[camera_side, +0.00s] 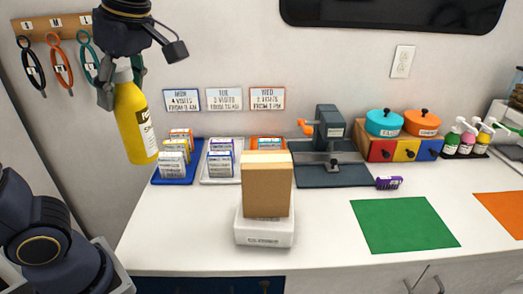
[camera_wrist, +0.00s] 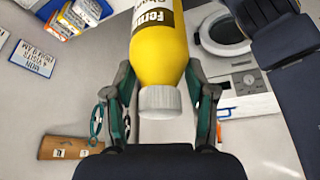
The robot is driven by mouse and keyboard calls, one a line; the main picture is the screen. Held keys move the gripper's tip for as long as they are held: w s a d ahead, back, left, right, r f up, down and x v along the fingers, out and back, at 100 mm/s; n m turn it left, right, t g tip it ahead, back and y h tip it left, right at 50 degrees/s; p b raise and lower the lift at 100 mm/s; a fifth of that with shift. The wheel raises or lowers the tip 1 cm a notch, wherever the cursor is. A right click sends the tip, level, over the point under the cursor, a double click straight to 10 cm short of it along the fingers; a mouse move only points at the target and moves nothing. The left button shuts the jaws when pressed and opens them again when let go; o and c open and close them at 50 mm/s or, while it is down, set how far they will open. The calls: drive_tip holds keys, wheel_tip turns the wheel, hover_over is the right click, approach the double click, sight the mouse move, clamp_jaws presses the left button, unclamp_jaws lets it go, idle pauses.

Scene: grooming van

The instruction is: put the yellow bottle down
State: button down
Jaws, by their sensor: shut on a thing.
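The yellow bottle (camera_side: 132,122) has a white cap and a dark-and-white label. It hangs slightly tilted in the air at the left of the side view, left of the counter's trays and higher than them. My gripper (camera_side: 122,75) is shut on it near the cap. In the wrist view the bottle (camera_wrist: 158,50) is between the two fingers of my gripper (camera_wrist: 160,98), with its white cap towards me. Nothing stands directly beneath the bottle's base in contact with it.
The white counter (camera_side: 322,240) holds a blue tray (camera_side: 160,181) of boxes, a white scale (camera_side: 265,232) bearing a brown box (camera_side: 266,190), a dark clamp device (camera_side: 330,150), a green mat (camera_side: 404,225) and an orange mat (camera_side: 502,212). A purple item (camera_side: 389,183) lies near the green mat, which is bare.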

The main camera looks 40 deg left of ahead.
drive_tip(key=s+a+f+n+g+h, duration=0.15)
drive_tip(key=s+f+n, duration=0.25)
drive_tip(key=s, duration=0.5)
wheel_tip(320, 180, down, 9)
drive_tip(key=w+a+f, duration=0.2)
drive_tip(key=w+f, duration=0.5)
drive_tip(key=w+a+f, duration=0.2)
drive_tip(key=w+f, duration=0.4)
drive_tip(key=w, duration=0.1)
drive_tip(key=shift+a+f, duration=0.3)
drive_tip(key=shift+f, duration=0.1)
drive_tip(key=shift+f+y, duration=0.1)
drive_tip(key=shift+y, duration=0.15)
drive_tip(key=shift+c, duration=1.9)
unclamp_jaws()
